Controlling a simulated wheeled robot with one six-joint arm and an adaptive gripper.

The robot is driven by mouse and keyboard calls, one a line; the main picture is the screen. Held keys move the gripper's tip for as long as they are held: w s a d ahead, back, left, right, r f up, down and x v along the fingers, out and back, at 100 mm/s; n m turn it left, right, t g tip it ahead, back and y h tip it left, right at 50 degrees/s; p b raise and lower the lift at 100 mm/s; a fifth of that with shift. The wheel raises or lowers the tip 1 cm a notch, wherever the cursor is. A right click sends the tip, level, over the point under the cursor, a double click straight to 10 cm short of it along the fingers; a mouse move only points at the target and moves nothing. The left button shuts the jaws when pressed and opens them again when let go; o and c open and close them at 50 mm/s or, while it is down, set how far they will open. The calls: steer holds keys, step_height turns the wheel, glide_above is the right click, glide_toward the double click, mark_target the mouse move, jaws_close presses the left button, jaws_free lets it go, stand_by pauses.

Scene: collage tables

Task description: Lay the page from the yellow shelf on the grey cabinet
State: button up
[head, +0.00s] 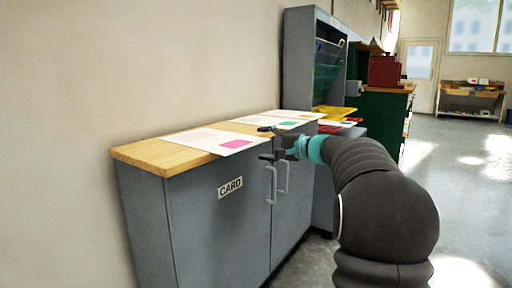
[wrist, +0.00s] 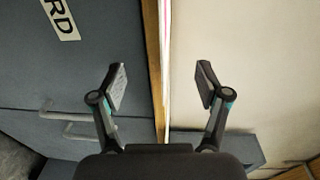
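The grey cabinet (head: 222,205) has a pale wooden top and a CARD label. A white page with a pink patch (head: 195,140) lies flat on its top. A second white page with a green patch (head: 295,115) lies farther along. The yellow shelf (head: 336,111) is beyond the cabinet's far end. My gripper (head: 267,142) is at the cabinet's front edge, beside the pink-patch page. In the wrist view my gripper (wrist: 163,86) is open, its fingers either side of the wooden edge (wrist: 153,60) and a page seen edge-on (wrist: 166,60). Both fingers look clear of the page.
A tall grey rack (head: 300,60) stands at the cabinet's far end. Door handles (head: 272,185) stick out below my gripper. A green unit with a red box (head: 384,70) is farther back. Open floor (head: 465,180) lies on the right.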

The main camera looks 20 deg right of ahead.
steer(key=shift+v, duration=1.1)
steer(key=shift+s+d+r+p, duration=0.3)
steer(key=shift+s+r+p, duration=0.1)
steer(key=shift+r, duration=0.4)
steer(key=shift+s+d+r+p, duration=0.35)
steer(key=shift+s+r+p, duration=0.05)
steer(key=shift+r, duration=0.4)
steer(key=shift+s+d+r+p, duration=0.3)
steer(key=shift+s+r+p, duration=0.1)
steer(key=shift+r, duration=0.4)
steer(key=shift+c, duration=0.2)
